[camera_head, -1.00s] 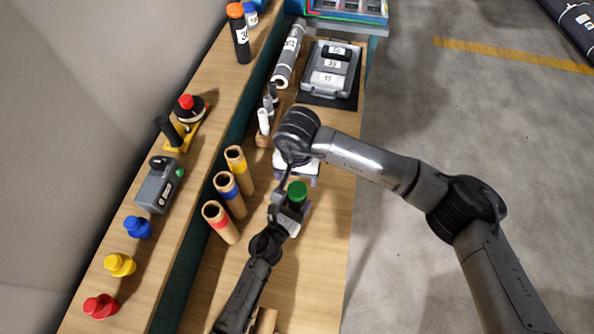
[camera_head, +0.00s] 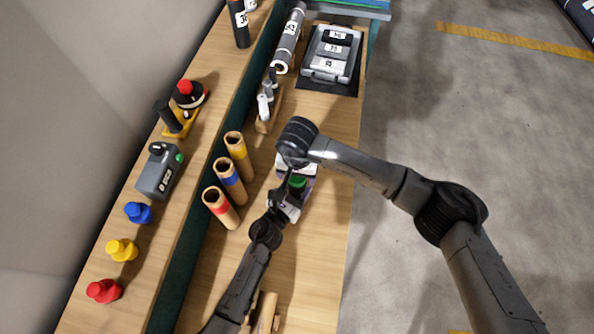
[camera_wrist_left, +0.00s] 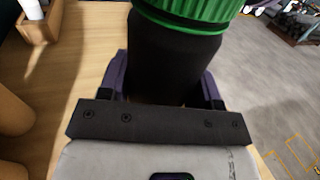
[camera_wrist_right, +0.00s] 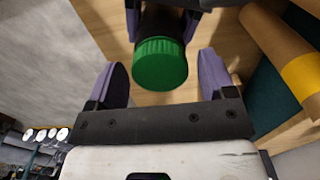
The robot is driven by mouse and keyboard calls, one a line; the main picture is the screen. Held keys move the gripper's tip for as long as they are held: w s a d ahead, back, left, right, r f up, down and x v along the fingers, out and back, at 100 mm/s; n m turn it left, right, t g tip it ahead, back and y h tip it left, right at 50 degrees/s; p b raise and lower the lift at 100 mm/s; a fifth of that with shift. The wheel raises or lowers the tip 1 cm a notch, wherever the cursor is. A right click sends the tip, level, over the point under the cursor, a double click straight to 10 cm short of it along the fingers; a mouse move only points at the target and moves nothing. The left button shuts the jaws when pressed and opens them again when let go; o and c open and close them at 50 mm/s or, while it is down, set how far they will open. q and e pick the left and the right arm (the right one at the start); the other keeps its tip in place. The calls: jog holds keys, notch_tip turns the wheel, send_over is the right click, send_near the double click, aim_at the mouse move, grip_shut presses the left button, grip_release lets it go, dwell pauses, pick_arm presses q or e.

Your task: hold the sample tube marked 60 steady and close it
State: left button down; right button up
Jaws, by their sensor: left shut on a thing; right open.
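The black sample tube (camera_wrist_left: 172,65) with a green ribbed cap (camera_head: 298,181) is over the bench; no number shows on it. My left gripper (camera_head: 296,192) is shut on its dark body; in the left wrist view the purple fingers lie either side of it. The cap also shows in the right wrist view (camera_wrist_right: 160,64). My right gripper (camera_wrist_right: 163,66) is open, its fingers on either side of the cap with gaps between. In the head view my right gripper (camera_head: 298,170) is at the cap and partly hides it.
Three cardboard tubes with red (camera_head: 221,207), blue (camera_head: 230,181) and yellow (camera_head: 239,155) bands stand left of the grippers. A wooden rack (camera_head: 268,112) and a grey labelled case (camera_head: 331,55) are farther back. Knobs and a grey device (camera_head: 159,171) line the left shelf.

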jog(key=shift+c, duration=0.4)
jog(key=c, duration=0.8)
jog(key=m, duration=0.5)
jog(key=shift+c, duration=0.3)
jog(key=m, duration=0.3)
jog(key=shift+m, duration=0.4)
jog(key=o, duration=1)
jog(key=shift+r, duration=2.25)
